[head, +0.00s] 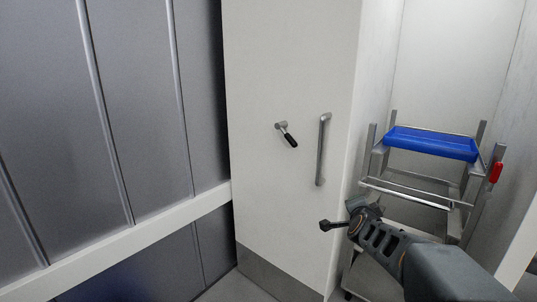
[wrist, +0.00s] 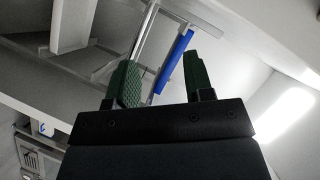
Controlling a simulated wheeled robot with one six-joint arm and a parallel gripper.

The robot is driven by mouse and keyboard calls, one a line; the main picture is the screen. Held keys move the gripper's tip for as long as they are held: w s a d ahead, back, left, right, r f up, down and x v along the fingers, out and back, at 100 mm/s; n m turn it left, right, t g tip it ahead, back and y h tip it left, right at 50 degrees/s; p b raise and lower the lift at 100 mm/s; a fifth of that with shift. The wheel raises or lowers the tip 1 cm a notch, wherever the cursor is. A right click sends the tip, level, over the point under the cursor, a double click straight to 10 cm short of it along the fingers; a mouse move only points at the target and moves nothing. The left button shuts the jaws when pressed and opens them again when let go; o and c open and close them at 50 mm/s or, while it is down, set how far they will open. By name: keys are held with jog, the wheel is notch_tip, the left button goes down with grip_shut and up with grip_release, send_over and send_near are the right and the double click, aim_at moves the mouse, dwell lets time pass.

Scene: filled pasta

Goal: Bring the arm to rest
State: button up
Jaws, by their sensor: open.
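In the wrist view my gripper (wrist: 163,82) shows two green padded fingers spread apart. Nothing is between them that I can see being held. The arm comes in from the lower right corner of the head view.
A white door (head: 280,70) has a black-tipped lever (head: 287,135) and a vertical handle (head: 323,150). A metal rack (head: 410,188) with a blue tray (head: 432,144) and a red part (head: 496,172) stands behind my arm. Grey panels (head: 130,100) fill the left.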

jog(key=s+a+r+n+g+y+p, duration=0.55)
jog(key=s+a+n+p, duration=0.35)
jog(key=s, duration=0.4)
jog(key=s+a+r+n+g+h+p, duration=0.1)
jog(key=s+n+g+p, duration=0.4)
jog(key=s, duration=0.8)
jog(key=shift+s+n, duration=0.25)
jog(key=shift+n, duration=0.25)
jog(key=shift+r+h, duration=0.15)
jog(key=shift+h, duration=0.1)
